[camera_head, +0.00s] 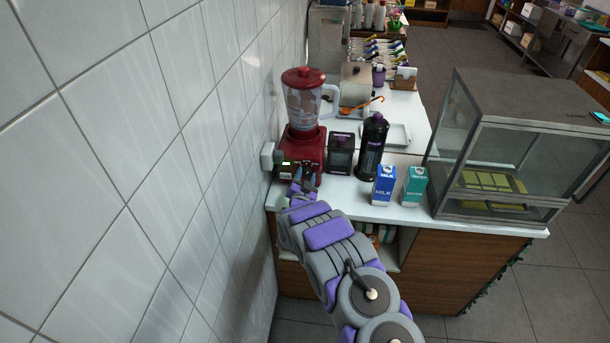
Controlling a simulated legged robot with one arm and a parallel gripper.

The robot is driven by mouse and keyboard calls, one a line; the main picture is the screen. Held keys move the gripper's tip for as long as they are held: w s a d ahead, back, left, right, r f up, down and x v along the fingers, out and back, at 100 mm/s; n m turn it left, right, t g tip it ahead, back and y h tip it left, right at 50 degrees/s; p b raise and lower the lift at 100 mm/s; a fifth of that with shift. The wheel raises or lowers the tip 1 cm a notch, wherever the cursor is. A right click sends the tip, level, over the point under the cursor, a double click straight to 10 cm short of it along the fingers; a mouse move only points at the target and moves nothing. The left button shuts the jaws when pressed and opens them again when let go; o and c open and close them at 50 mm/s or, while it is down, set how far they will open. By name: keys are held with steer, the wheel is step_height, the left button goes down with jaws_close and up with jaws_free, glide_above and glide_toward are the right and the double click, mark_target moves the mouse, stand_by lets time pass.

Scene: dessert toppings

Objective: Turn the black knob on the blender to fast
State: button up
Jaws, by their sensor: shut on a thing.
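The blender stands at the left end of the white counter, against the tiled wall. It has a red base (313,146), a clear jug with a pale handle, and a red lid. Small lit green marks show at the left of its front panel. My gripper (304,178) is at the lower front of the base, its fingers pointing at the panel. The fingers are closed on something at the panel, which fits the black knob. The knob itself is hidden behind the fingers, so its setting cannot be told.
A dark box-shaped container (340,155) and a tall black bottle (372,146) stand right of the blender. A blue milk carton (384,186) and a teal carton (415,186) stand near the front edge. A glass display case (500,150) fills the right end. A grey wall socket (268,156) is left.

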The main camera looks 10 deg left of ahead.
steer(key=shift+s+a+f+m, duration=0.1)
steer(key=shift+f+m, duration=0.15)
steer(key=shift+m, duration=0.25)
steer(key=o, duration=0.8)
steer(key=shift+c, duration=0.2)
steer(key=o, duration=0.3)
steer(key=shift+r, duration=0.15)
steer(key=s+p, duration=0.2)
steer(key=s, duration=1.5)
steer(key=shift+a, duration=0.3)
